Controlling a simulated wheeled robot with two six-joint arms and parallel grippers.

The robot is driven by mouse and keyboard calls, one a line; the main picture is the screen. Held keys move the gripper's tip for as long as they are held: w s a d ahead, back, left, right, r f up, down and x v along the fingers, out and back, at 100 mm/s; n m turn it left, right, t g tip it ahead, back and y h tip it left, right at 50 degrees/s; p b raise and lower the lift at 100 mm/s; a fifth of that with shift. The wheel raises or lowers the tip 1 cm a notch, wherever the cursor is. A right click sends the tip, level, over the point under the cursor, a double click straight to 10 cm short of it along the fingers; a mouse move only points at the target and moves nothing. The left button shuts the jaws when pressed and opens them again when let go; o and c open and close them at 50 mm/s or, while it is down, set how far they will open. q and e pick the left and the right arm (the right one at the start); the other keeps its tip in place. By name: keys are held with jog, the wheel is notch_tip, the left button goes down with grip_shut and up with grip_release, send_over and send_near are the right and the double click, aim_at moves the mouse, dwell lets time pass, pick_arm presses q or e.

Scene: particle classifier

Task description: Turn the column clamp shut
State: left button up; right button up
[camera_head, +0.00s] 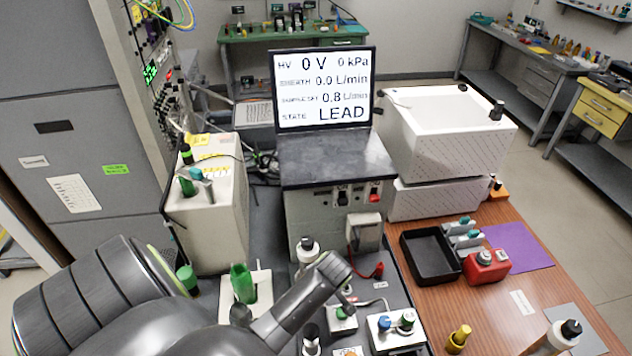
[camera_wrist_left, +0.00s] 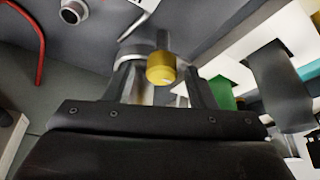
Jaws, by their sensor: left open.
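A yellow knob (camera_wrist_left: 161,68), seen end-on, shows in the left wrist view on a grey metal fitting with a short rod. It appears to be part of the column clamp, though I cannot be sure. My left gripper (camera_wrist_left: 164,84) is open, with its two fingers on either side of the knob; I cannot tell whether they touch it. In the head view my left arm reaches in from the lower left, and I cannot make out its fingers or the yellow knob there. My right gripper is not in view.
A green upright part (camera_head: 243,284) stands on a white base beside my arm. A monitor (camera_head: 323,89) reading LEAD stands behind. A black tray (camera_head: 430,256), a red box (camera_head: 486,266) and a purple mat (camera_head: 517,248) lie on the wooden bench at right.

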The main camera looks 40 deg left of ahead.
pick_arm(q)
jog(key=shift+s+d, duration=0.1)
jog(key=shift+c, duration=1.1)
jog(key=c, duration=0.8)
jog(key=shift+o, duration=0.2)
